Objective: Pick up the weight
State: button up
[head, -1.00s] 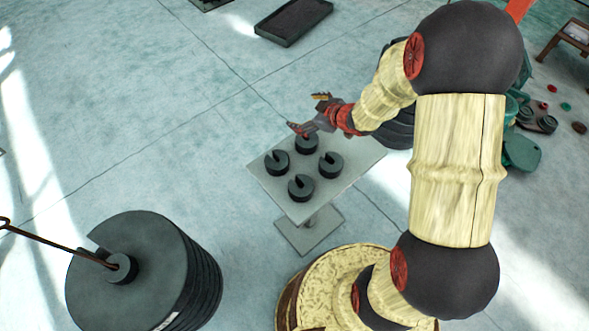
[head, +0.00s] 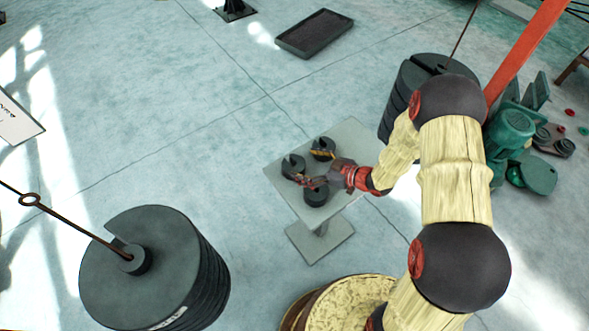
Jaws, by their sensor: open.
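Dark slotted round weights stand on a small grey pedestal table (head: 350,135). Three show: a left weight (head: 292,163), a back weight (head: 322,145) and a front weight (head: 316,195). My gripper (head: 305,167) is over the table, reaching in from the right with its fingers spread open among these weights. It holds nothing that I can see. Part of the tabletop behind the gripper is hidden, and a further weight there cannot be seen. Whether the fingers touch a weight is too small to tell.
A large slotted weight stack (head: 150,265) with a hooked rod stands at front left. Another dark stack (head: 395,100) stands behind my arm. Green machinery (head: 515,140) is at right. A black tray (head: 314,34) lies on the floor at the back. The floor left of the table is clear.

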aim_at(294, 163)
jog(key=shift+w+a+f, duration=0.1)
jog(key=shift+a+f, duration=0.25)
jog(key=shift+f, duration=0.05)
jog(key=b+x, duration=0.1)
jog(key=x, duration=0.1)
jog(key=b+x, duration=0.1)
jog(key=x, duration=0.1)
jog(key=shift+a+f, duration=0.1)
jog(key=shift+f, duration=0.4)
jog(key=shift+r, duration=0.1)
jog(key=shift+c, duration=1.3)
jog(key=c, duration=1.9)
jog(key=shift+w+r, duration=0.15)
jog(key=shift+r, duration=0.05)
